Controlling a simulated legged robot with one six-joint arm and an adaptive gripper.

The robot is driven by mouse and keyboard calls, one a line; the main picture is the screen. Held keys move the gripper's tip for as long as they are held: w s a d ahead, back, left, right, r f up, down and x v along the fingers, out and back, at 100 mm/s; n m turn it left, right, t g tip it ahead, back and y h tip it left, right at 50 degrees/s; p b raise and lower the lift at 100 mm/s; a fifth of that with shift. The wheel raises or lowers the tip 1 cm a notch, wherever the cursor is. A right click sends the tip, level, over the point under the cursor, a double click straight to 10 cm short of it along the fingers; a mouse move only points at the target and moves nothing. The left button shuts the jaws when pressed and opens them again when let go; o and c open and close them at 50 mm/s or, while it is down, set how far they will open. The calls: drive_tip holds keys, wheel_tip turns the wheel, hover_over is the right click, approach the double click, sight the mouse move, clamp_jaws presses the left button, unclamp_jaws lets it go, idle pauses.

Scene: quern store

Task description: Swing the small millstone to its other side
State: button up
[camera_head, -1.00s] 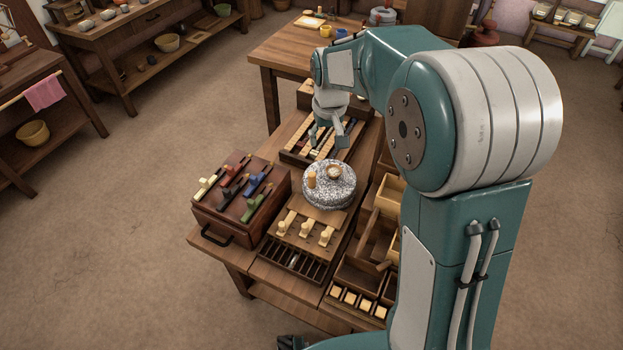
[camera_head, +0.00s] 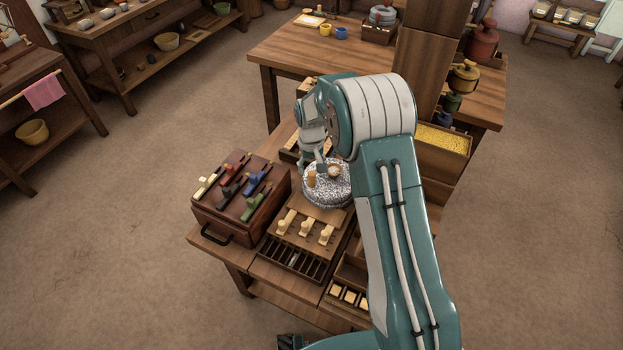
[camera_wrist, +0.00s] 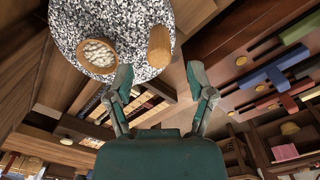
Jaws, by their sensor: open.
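The small millstone (camera_head: 326,194) is a speckled grey disc on a wooden stand in the middle of the bench. An upright wooden peg (camera_head: 311,179) stands near its left edge, and a round wooden-rimmed eye with pale contents (camera_head: 334,170) sits near its far side. The stone fills the upper left of the wrist view (camera_wrist: 120,22), with the peg (camera_wrist: 159,46) at its edge. My gripper (camera_wrist: 160,76) is open and empty. The peg stands just beyond the gap between its fingertips, apart from both.
A red-brown box with coloured sliders (camera_head: 240,192) stands close left of the stone. Pale knobs on a board (camera_head: 304,228) and a slotted rack (camera_head: 290,258) lie in front. Open wooden compartments (camera_head: 350,298) are at right, partly behind my arm. A larger table (camera_head: 300,50) stands behind.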

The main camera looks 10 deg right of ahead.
sight(312, 179)
wheel_tip(312, 179, down, 6)
drive_tip(key=shift+r, duration=0.15)
clamp_jaws()
